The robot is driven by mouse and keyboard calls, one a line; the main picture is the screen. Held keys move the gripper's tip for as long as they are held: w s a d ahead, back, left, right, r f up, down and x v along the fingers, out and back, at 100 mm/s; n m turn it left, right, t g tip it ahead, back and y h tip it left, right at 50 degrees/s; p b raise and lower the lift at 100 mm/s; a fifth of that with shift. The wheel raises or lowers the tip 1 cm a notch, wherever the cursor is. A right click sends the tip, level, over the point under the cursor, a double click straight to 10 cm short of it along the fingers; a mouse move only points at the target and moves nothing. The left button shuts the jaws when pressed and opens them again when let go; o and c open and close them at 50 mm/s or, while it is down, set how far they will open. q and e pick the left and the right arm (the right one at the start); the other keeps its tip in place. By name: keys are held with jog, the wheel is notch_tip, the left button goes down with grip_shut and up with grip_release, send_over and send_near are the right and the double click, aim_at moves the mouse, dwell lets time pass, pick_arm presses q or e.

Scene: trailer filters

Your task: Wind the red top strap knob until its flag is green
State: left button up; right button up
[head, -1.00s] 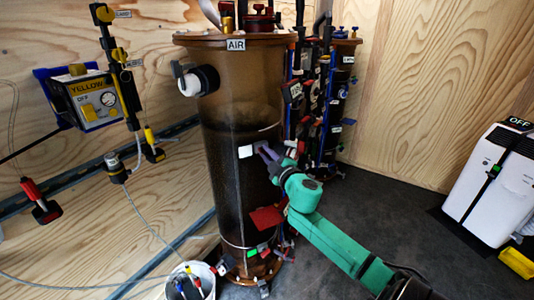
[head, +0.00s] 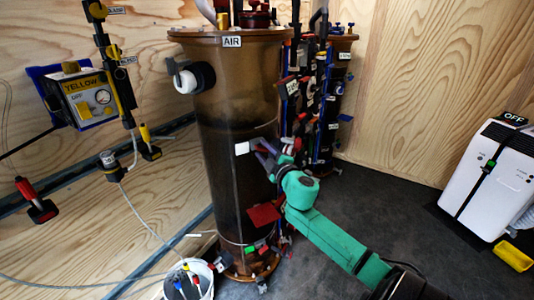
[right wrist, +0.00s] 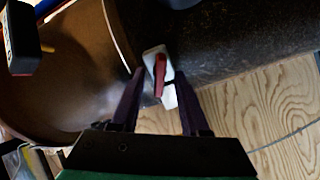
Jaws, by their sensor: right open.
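A tall brown, translucent filter tank (head: 230,100) stands in the middle of the head view. A slim red knob (right wrist: 160,75) on a white block (right wrist: 152,54) sits at the tank's side in the right wrist view. It lies between and just beyond the two dark fingers of my right gripper (right wrist: 160,88), which are open, one to each side; I cannot tell whether either touches it. In the head view my right gripper (head: 266,158) is at the tank's right side, beside a white plate (head: 242,148). I cannot tell which flag belongs to the knob. My left gripper is out of view.
Lower on the tank are a red plate (head: 264,215) and a small green tab (head: 250,249). Several hoses and pipes (head: 305,90) crowd the right side. A white bucket (head: 200,270) stands at the foot. A white unit (head: 493,175) stands right; floor between is clear.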

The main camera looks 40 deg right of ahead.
jog(key=v, duration=1.4)
jog(key=shift+s, duration=0.2)
jog(key=shift+a, duration=0.1)
